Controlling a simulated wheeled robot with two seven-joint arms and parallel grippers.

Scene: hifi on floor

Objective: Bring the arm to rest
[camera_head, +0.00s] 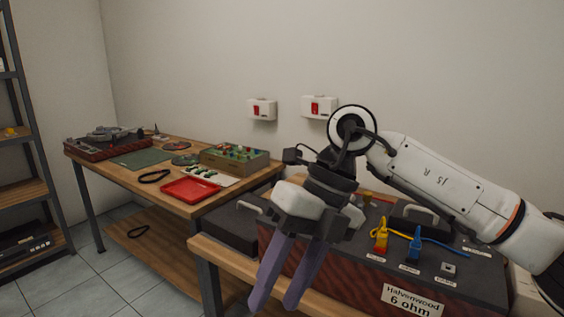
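My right arm (445,185) comes in from the right edge and bends at a dark joint. My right gripper (276,300) hangs down from it, in front of the wooden bench and the dark red speaker box. Its two purple-grey fingers are apart, with nothing seen between them. Its body hides part of the box and bench behind it. My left gripper is not in view.
A speaker box (345,283) labelled "Halvenwood 6 ohm" stands right, with yellow (381,238) and blue (415,246) plugs on top. The workbench (150,192) holds a red tray (190,189), a green-topped box (234,157) and a turntable (108,140). Shelves stand left.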

